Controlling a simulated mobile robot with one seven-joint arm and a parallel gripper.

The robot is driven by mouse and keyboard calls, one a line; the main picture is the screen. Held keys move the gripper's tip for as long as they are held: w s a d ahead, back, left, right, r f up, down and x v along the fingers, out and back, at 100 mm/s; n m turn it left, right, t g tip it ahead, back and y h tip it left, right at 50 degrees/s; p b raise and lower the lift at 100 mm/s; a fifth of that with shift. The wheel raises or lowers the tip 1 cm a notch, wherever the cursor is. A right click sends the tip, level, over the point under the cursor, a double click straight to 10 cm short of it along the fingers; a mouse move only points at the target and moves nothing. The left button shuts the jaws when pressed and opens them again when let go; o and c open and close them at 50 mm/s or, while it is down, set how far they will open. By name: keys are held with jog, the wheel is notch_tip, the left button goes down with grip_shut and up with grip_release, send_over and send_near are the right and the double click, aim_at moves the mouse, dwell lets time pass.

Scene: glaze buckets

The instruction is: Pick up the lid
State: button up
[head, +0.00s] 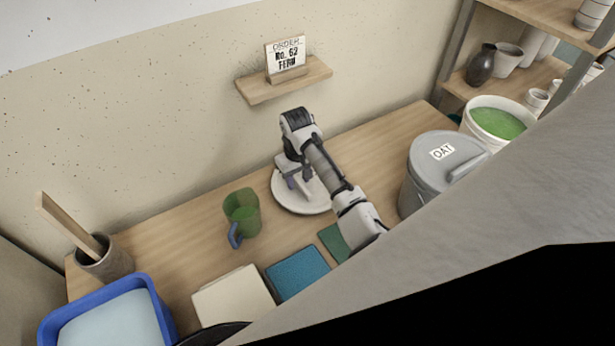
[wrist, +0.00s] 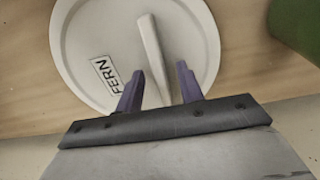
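The lid is a round, off-white disc with a raised rim and a bar handle. In the head view the lid (head: 313,205) lies on the wooden table near the back wall, partly hidden by my arm. In the wrist view the lid (wrist: 90,40) carries a label reading FERN and a straight handle (wrist: 153,55) across its middle. My gripper (wrist: 158,80) is open over the lid, its two purple fingers on either side of the handle's near end. It also shows in the head view (head: 299,190). I cannot tell whether the fingers touch the lid.
A grey lidded bucket marked OAT (head: 417,185) and an open bucket of green glaze (head: 497,121) stand right. A green mug (head: 243,213) is left of the lid. Tiles (head: 297,273), a blue tub (head: 152,301) and a crock (head: 105,262) lie further left. A wall shelf (head: 258,91) holds an order card.

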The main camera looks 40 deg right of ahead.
jog(key=shift+f, duration=0.25)
dwell(0.4)
grip_shut()
